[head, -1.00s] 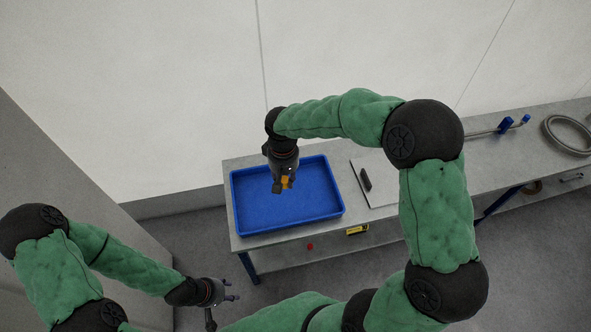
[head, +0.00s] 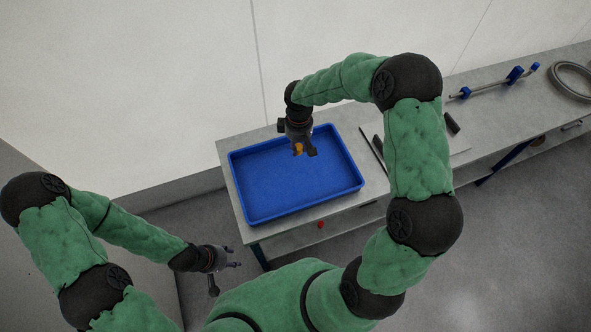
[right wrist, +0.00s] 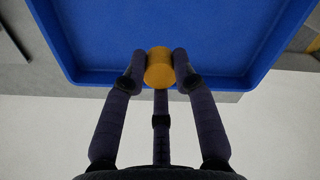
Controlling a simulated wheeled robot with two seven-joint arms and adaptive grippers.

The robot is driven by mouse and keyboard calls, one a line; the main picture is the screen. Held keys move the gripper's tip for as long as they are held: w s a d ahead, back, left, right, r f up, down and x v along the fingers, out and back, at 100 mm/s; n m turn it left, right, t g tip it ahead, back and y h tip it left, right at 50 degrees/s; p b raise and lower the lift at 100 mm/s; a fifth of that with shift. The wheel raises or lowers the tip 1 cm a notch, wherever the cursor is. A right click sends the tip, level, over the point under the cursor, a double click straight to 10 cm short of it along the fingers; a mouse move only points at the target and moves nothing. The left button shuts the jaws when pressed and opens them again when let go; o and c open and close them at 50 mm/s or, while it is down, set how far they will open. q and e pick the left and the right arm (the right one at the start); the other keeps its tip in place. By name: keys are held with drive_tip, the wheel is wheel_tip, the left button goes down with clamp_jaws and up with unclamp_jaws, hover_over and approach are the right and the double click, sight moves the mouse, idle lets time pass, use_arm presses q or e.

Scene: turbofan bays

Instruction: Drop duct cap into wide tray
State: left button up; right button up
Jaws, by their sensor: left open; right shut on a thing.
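The duct cap is a small orange-yellow cylinder (right wrist: 159,68), held between the fingertips of my right gripper (right wrist: 160,72). It also shows in the head view (head: 298,149). The wide tray is a shallow blue rectangular tray (head: 262,213) on the grey bench. My right gripper (head: 299,146) is shut on the cap and over the tray's far part, with the tray's blue floor behind the cap in the right wrist view. The exact height above the floor is hard to tell. My left gripper (head: 226,268) is open and empty, low at the left, away from the bench.
The grey bench (head: 235,192) runs to the right. A flat light plate with dark bars (head: 452,123) lies right of the tray, partly behind my right arm. Further right are a rod with blue clamps (head: 490,84) and a coiled grey hose (head: 573,80). A wall stands behind.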

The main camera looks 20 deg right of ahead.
wheel_tip(320, 180, down, 5)
drive_tip(key=b, duration=0.3)
drive_tip(key=shift+f+b, duration=0.1)
drive_tip(key=shift+b, duration=0.3)
drive_tip(key=o, duration=0.9)
wheel_tip(320, 180, up, 12)
drive_tip(key=shift+r, duration=0.1)
